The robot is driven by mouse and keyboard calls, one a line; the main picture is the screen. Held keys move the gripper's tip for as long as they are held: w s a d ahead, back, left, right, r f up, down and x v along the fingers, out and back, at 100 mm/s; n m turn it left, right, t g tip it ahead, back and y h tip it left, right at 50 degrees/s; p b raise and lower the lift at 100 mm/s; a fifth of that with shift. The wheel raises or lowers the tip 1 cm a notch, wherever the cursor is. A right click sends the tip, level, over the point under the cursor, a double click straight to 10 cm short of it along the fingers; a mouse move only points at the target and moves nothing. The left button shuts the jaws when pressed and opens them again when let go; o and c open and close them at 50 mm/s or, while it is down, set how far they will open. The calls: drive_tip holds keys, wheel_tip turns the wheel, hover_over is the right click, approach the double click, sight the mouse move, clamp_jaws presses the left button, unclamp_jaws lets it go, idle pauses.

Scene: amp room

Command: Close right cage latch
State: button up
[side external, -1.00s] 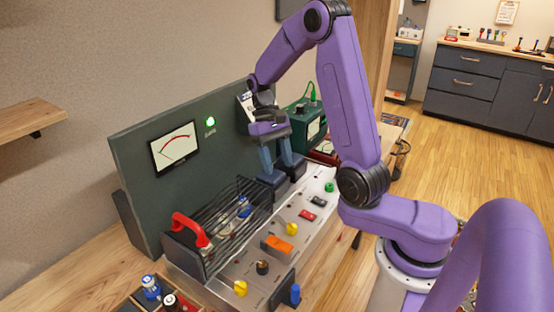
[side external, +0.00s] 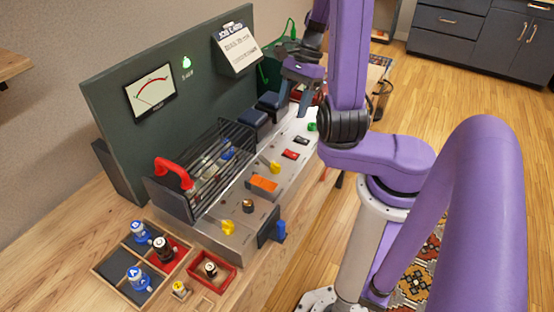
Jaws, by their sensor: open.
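The black wire cage (side external: 214,158) stands on the metal chassis, its bars closed over several small tubes, with a red handle (side external: 175,171) at its left end. I cannot make out the right cage latch with certainty; a dark plate with a blue knob (side external: 280,230) sits at the chassis's front edge. My gripper (side external: 295,100) is open and empty, fingers pointing down, beyond the cage's far end. It is at the right of two dark blocks (side external: 252,118), close to the farther one; whether it touches is unclear.
The chassis top (side external: 240,195) carries an orange switch (side external: 263,184), yellow knobs (side external: 228,227) and red and black switches. Behind stands a dark panel with a meter (side external: 150,90), a lit green lamp and a job card (side external: 238,48). A wooden tray (side external: 112,254) holds several tubes at the front left.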

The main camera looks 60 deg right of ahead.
drive_tip(key=s+m, duration=0.1)
drive_tip(key=m, duration=0.1)
approach(276, 163)
drive_tip(key=shift+t, duration=0.4)
drive_tip(key=x, duration=0.9)
drive_tip(key=shift+s+f, duration=0.15)
drive_tip(key=shift+s, duration=0.2)
drive_tip(key=c, duration=1)
drive_tip(key=shift+w+n+g, duration=0.15)
drive_tip(key=shift+n+g, duration=0.75)
drive_tip(key=shift+n, duration=1.4)
drive_tip(key=o, duration=1)
